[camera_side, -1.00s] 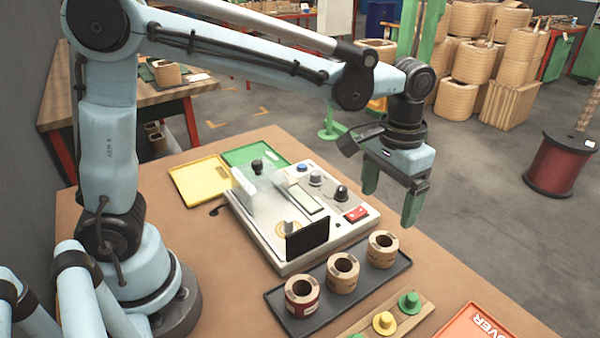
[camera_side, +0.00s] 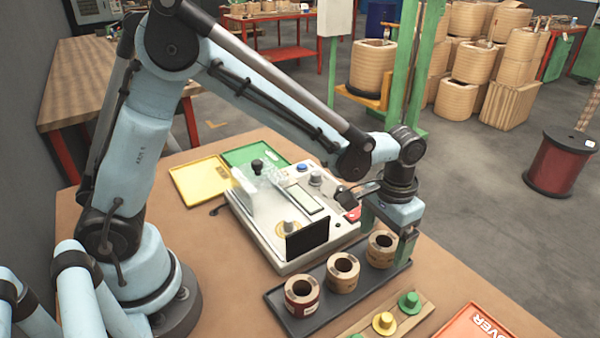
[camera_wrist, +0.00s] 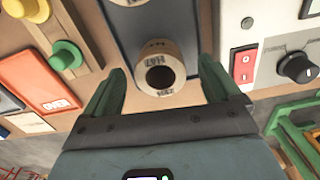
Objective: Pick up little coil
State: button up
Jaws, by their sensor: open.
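Three little coils stand upright in a row on a dark tray (camera_side: 337,300). The near-left coil (camera_side: 302,297) has a red band, the middle coil (camera_side: 343,272) is tan, and the far-right coil (camera_side: 380,250) is tan and partly hidden by a finger. My gripper (camera_side: 387,238) is open, pointing down at the far-right coil. In the wrist view that coil (camera_wrist: 160,90) lies between and slightly beyond the green fingertips of my gripper (camera_wrist: 163,82), with a gap on each side. Whether the fingers reach down around it is hard to tell.
A tester with a dark screen (camera_side: 307,239) stands close behind the tray. A wooden strip with yellow (camera_side: 384,322) and green (camera_side: 409,302) knobs lies in front. A yellow tray (camera_side: 201,181), a green tray (camera_side: 255,156) and an orange tray (camera_side: 472,328) lie on the table.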

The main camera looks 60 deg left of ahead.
jog(key=shift+f, duration=1.1)
jog(key=c, duration=1.2)
jog(key=shift+r, duration=0.1)
